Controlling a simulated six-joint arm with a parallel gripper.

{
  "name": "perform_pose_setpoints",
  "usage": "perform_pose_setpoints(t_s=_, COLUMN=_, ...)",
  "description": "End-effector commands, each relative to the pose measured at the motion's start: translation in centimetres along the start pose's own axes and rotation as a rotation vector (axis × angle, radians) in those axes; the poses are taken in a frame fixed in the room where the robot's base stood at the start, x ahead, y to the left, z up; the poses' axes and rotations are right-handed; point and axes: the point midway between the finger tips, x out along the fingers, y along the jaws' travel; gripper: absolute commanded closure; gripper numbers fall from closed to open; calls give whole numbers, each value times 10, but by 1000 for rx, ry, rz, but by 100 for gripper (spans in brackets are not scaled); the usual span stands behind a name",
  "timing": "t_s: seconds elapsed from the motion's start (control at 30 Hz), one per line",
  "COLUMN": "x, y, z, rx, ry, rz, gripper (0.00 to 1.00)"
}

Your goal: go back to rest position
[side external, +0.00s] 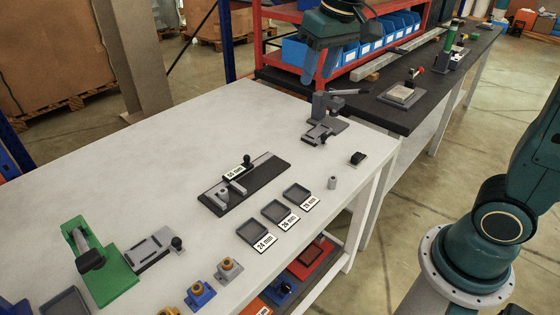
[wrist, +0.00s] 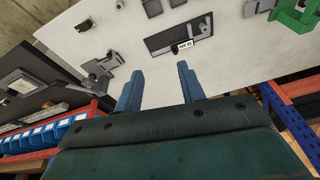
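My gripper (wrist: 158,80) shows in the wrist view with its two blue fingers apart and nothing between them. In the side view my gripper (side external: 309,80) is at the top, raised above the far side of the white table (side external: 185,145), near the blue bins. It appears clear of the table and of everything on it. My teal arm base stands at the lower right of the side view.
A dark fixture with a 50 mm label (side external: 245,182), labelled trays (side external: 276,211), a green fixture (side external: 108,270) and a grey clamp stand (side external: 322,120) sit on the white table. Blue bins (side external: 350,50) in a red rack and a black bench (side external: 420,100) lie behind.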

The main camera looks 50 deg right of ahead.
Motion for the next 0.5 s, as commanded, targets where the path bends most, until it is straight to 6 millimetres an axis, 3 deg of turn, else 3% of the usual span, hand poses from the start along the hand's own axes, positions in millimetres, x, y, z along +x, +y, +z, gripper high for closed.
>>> perform_pose_setpoints(t_s=0.2, x=-19, y=10, z=47, rx=-34, ry=57, rz=-7, gripper=61)
perform_pose_setpoints(t_s=0.5, x=-27, y=23, z=111, rx=-83, ry=132, rz=-11, gripper=61)
